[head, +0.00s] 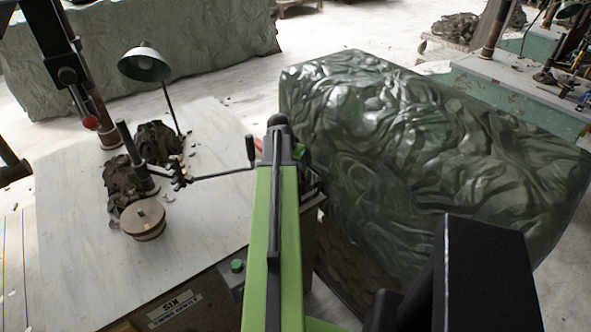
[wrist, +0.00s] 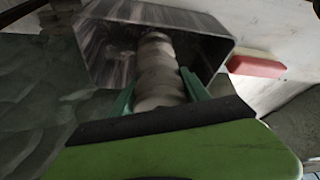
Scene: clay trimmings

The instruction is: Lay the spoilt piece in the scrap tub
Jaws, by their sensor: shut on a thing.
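In the wrist view my gripper (wrist: 157,76) has two green fingers closed on the sides of a pale, ridged, roughly cylindrical clay piece (wrist: 156,62). The piece points away from the wrist. Beyond it is a grey metal tub (wrist: 212,22) with an angular rim and dark inner walls. The piece overlaps the tub's mouth in the picture; I cannot tell how deep it is or whether it touches the tub. In the head view my green arm hides the gripper, piece and tub.
A red block (wrist: 256,66) lies right of the tub. In the head view, a pale worktable (head: 90,240) at left carries a lamp (head: 144,65), dark clay lumps (head: 158,140) and a round wooden disc (head: 143,220). A large dark-green wrapped bulk (head: 410,150) stands right of my arm.

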